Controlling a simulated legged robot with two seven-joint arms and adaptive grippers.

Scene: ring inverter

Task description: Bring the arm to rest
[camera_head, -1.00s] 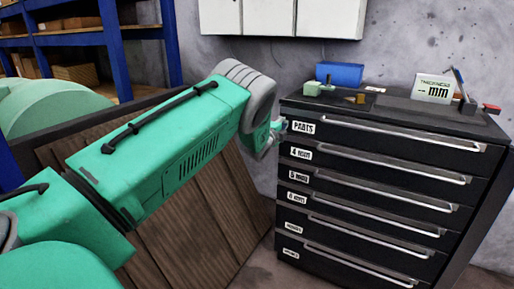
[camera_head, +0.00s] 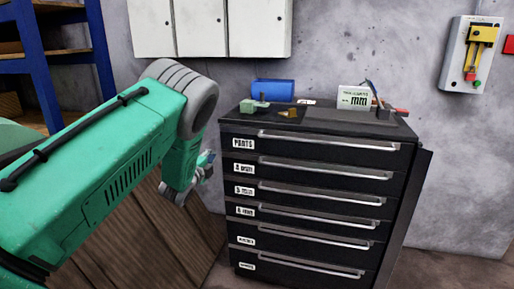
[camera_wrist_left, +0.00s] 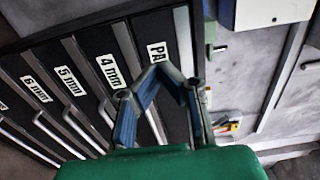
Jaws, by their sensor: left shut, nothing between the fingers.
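My left arm comes in from the left in the head view, its green and grey forearm bent down at the wrist. My left gripper (camera_head: 206,160) is small and partly hidden behind the wrist, just left of the drawer cabinet (camera_head: 305,190). In the left wrist view, the blue-padded fingers of the left gripper (camera_wrist_left: 160,76) meet at their tips, shut with nothing between them. The black cabinet's labelled drawers show behind the fingers, tilted. I cannot tell the exact gap between gripper and cabinet. My right gripper is in no view.
All cabinet drawers look closed. Brown wooden boards (camera_head: 150,235) stand below my arm. White wall cabinets (camera_head: 210,27) and a yellow-handled switch box (camera_head: 472,55) are on the wall.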

